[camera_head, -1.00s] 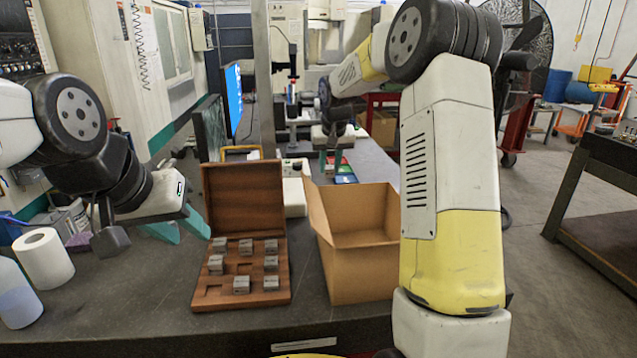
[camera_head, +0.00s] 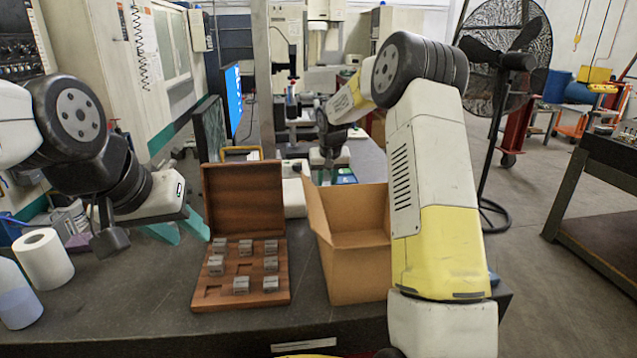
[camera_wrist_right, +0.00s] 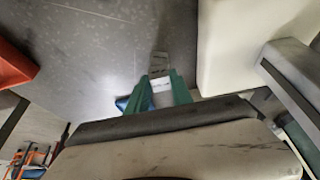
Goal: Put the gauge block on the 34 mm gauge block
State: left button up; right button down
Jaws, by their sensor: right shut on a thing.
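My right gripper (camera_wrist_right: 160,92) has its green fingers shut on a small grey metal gauge block (camera_wrist_right: 161,83) in the right wrist view. Another grey block (camera_wrist_right: 159,60) shows just beyond it, over the dark table top; I cannot tell whether the two touch. In the head view my right gripper (camera_head: 321,176) is behind the cardboard box, and what it holds cannot be made out there. My left gripper (camera_head: 184,228) is open and empty, left of the wooden case (camera_head: 276,299). Several grey blocks (camera_head: 241,285) sit in the case; their markings are too small to read.
The open cardboard box (camera_head: 356,270) stands right of the case, in front of my right gripper. A blue tray (camera_head: 344,176) lies beside that gripper. A white object (camera_wrist_right: 235,45) is close on the right in the wrist view. A paper roll (camera_head: 43,258) stands at far left.

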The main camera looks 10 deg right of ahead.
jog(key=c, duration=1.1)
grip_release()
jog(key=shift+f, duration=0.15)
